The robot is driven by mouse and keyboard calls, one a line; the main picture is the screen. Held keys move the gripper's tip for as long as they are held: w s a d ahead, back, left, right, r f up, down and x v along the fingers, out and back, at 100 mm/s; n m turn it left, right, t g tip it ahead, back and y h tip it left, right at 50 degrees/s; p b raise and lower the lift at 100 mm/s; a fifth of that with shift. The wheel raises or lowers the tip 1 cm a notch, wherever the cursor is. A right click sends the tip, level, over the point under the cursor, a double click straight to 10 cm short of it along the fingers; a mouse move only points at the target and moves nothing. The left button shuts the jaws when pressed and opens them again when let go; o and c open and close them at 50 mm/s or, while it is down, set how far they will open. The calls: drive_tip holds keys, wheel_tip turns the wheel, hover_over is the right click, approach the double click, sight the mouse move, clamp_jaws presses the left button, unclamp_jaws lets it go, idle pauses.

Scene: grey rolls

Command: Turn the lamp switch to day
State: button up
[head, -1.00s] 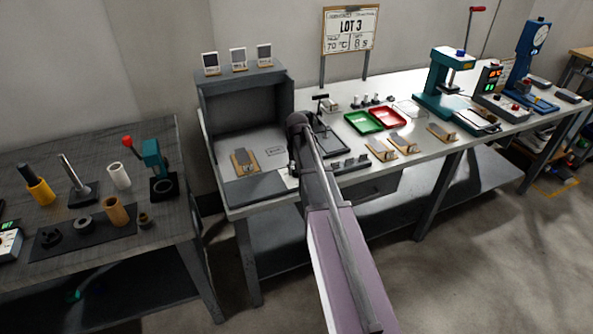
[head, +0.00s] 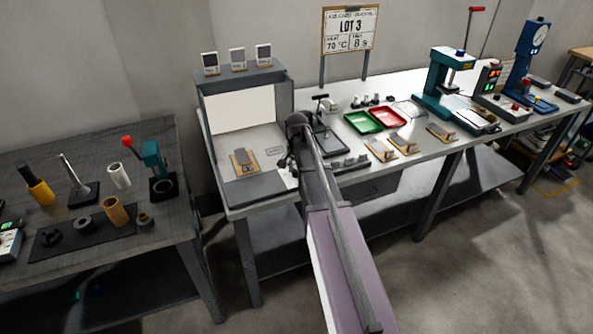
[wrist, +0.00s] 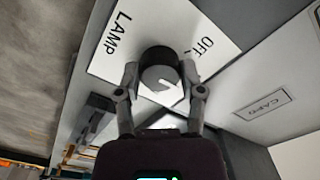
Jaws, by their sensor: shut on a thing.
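The lamp switch is a round dark knob (wrist: 158,66) on a white plate (wrist: 150,24) marked LAMP and OFF in the wrist view. My gripper (wrist: 159,74) is shut on the knob, with one finger on each side. A pale mark shows on the knob's lower right part, turned away from the OFF label. No day label can be read; part of the plate is hidden by the knob and my fingers. In the head view, the grey light booth (head: 289,103) has a bright white back panel (head: 243,108). There, my arm hides the switch.
A sample card (head: 244,161) lies on the booth floor. A black stand (head: 326,140), a green tray (head: 362,122) and a red tray (head: 388,118) are right of my arm. A teal press (head: 441,75) stands farther right. A darker bench (head: 70,160) holds tools at left.

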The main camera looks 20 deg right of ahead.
drive_tip(key=o, duration=1.2)
drive_tip(key=shift+c, duration=0.2)
drive_tip(key=shift+n, duration=0.4)
drive_tip(key=n, duration=1.1)
drive_tip(key=shift+a, duration=0.1)
wheel_tip(320, 180, up, 14)
drive_tip(key=p, duration=1.4)
drive_tip(key=s+a+f+b, duration=0.2)
drive_tip(key=s+a, duration=0.5)
drive_tip(key=s, duration=0.3)
drive_tip(key=s+a+f+m+b, duration=0.1)
drive_tip(key=s+a+f+b, duration=0.1)
drive_tip(key=s+a, duration=0.6)
drive_tip(key=s, duration=0.3)
drive_tip(key=shift+a+m, duration=0.3)
